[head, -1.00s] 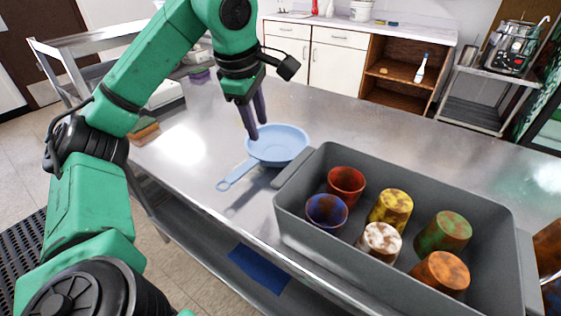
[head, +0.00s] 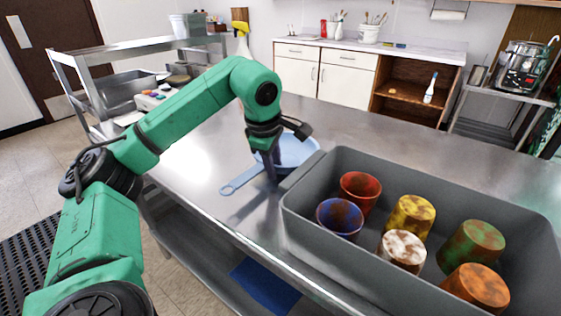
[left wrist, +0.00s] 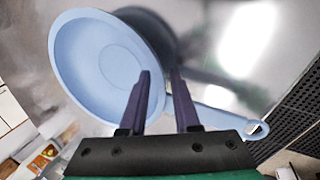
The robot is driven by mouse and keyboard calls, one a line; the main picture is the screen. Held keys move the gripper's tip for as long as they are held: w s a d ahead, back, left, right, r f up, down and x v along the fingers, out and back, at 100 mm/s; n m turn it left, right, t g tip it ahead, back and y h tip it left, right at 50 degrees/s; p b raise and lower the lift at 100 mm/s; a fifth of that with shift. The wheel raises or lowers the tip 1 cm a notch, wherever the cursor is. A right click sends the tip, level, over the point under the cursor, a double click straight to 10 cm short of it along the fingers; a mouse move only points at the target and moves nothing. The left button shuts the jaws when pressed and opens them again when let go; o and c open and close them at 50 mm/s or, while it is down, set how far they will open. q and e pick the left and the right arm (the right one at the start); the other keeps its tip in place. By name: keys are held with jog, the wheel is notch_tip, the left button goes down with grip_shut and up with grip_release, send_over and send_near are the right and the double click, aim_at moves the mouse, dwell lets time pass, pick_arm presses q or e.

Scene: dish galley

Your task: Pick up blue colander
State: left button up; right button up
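The blue colander (head: 298,150) lies on the steel counter, left of and behind the grey tub, its handle (head: 240,181) pointing toward the front left. In the left wrist view the colander (left wrist: 95,55) fills the upper left, and its handle shows at the right (left wrist: 245,125). My left gripper (head: 271,178) points down at the handle side of the bowl. In the left wrist view its fingers (left wrist: 160,75) are apart, one over the bowl and one beyond the rim. I cannot tell whether they touch it. My right gripper is not in view.
The grey tub (head: 310,215) holds several coloured cups, including a red one (head: 360,190) and a blue one (head: 340,217), close to the colander's right. The counter (head: 400,140) behind the tub is clear. A metal rack (head: 75,85) stands at the left.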

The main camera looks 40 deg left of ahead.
pick_arm(q)
grip_shut()
dwell(1.2)
